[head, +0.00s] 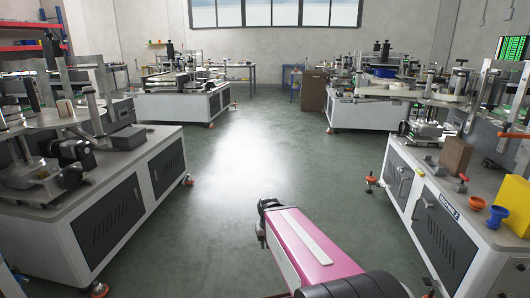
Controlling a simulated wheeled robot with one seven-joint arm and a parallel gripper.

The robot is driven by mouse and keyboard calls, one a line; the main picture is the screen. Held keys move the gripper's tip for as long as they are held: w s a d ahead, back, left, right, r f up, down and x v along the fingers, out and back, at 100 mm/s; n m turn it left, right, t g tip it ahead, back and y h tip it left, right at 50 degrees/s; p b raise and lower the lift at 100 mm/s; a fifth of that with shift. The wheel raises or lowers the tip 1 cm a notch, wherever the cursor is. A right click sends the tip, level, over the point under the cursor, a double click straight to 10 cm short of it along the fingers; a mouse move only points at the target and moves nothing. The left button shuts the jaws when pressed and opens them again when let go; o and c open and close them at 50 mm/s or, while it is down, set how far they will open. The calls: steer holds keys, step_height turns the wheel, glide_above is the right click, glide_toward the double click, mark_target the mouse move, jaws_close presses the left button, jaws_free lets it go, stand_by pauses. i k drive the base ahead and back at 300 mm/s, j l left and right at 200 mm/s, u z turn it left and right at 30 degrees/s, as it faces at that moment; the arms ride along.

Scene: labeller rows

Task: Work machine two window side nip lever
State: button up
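The near right labelling machine (405,190) has a dark nameplate (449,204) reading MACHINE and a number I cannot read surely. Small red-handled parts (462,178) stand on its top, and an orange-red bar (512,135) sticks out further right. I cannot tell which of these, if any, is the window side nip lever. The far right machine (365,115) stands nearer the window and has a nameplate too small to read. My pink arm (310,245) reaches up from the bottom, over the aisle floor. I see no gripper fingers.
Two more machines stand at left, one near (125,205) and one far (185,106). The green floor (240,160) between the rows is clear. Orange-red machine feet edge the aisle.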

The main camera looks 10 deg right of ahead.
mark_target(462, 61)
steer(key=i+z, duration=0.3)
steer(key=i, duration=0.6)
steer(key=i+j+z, duration=0.15)
steer(key=i+z, duration=0.15)
steer(key=i, duration=2.4)
steer(key=i+j+z, duration=0.15)
steer(key=i, duration=1.65)
steer(key=i+l+z, duration=0.2)
steer(key=i+z, duration=0.2)
steer(key=i, duration=0.2)
steer(key=i+z, duration=0.4)
steer(key=i, duration=0.25)
steer(key=i+j+z, duration=0.2)
steer(key=i+z, duration=0.15)
steer(key=i, duration=1.35)
steer(key=i+l, duration=0.15)
steer(key=i, duration=1)
steer(key=i+z, duration=0.15)
steer(key=z, duration=0.35)
steer(key=i+j+z, duration=0.1)
steer(key=z, duration=0.4)
steer(key=i+j+z, duration=0.1)
steer(key=z, duration=0.4)
